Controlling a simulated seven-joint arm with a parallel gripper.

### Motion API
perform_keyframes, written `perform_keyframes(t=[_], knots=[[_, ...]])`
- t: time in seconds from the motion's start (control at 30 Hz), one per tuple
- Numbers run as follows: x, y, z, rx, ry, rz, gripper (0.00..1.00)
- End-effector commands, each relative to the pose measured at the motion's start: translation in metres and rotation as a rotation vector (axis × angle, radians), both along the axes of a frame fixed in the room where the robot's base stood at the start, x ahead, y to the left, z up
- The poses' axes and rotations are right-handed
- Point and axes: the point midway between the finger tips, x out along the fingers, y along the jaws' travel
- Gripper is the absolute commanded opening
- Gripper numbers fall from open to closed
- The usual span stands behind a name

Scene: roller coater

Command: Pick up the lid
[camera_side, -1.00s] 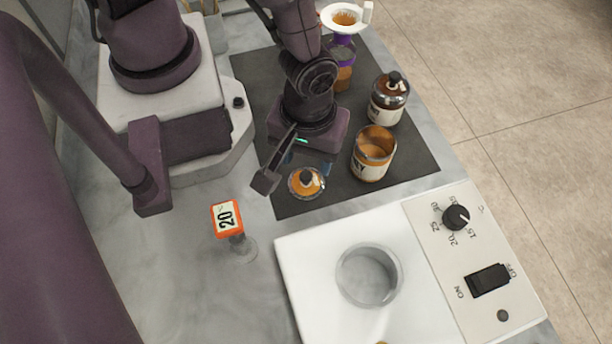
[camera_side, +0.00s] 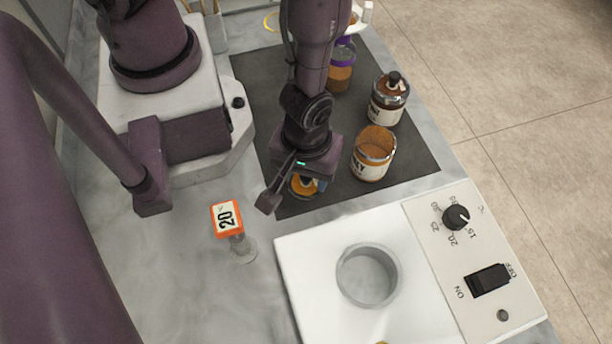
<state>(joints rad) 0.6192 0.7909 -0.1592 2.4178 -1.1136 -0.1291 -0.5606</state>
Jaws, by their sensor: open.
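The lid (camera_side: 299,191), a round orange-brown disc, lies on the dark mat near its front edge. My gripper (camera_side: 307,182) is directly over it, pointing down and open. The gripper body hides most of the lid, including its dark knob, so I cannot tell whether the fingers touch it. An open, lidless jar (camera_side: 371,168) with orange-brown contents and a white label stands to the right of the gripper.
A lidded brown jar (camera_side: 386,112) and a purple-collared bottle (camera_side: 341,70) stand farther back on the mat (camera_side: 262,95). A white machine (camera_side: 300,265) with a round well, knob and switch is in front. An orange timer (camera_side: 228,218) stands at left.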

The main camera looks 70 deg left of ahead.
Motion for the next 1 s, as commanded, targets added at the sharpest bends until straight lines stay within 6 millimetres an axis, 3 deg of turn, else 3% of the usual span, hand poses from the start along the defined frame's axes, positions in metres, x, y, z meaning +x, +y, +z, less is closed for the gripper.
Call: perform_keyframes(t=[0.37,0.6,1.0], knots=[[0.0001,-0.0009,-0.0050,-0.005,-0.001,0.002,0.51],[0.0001,-0.0009,-0.0049,-0.004,-0.001,0.002,0.00],[0.0000,-0.0007,-0.0028,-0.002,-0.001,0.000,0.00]])
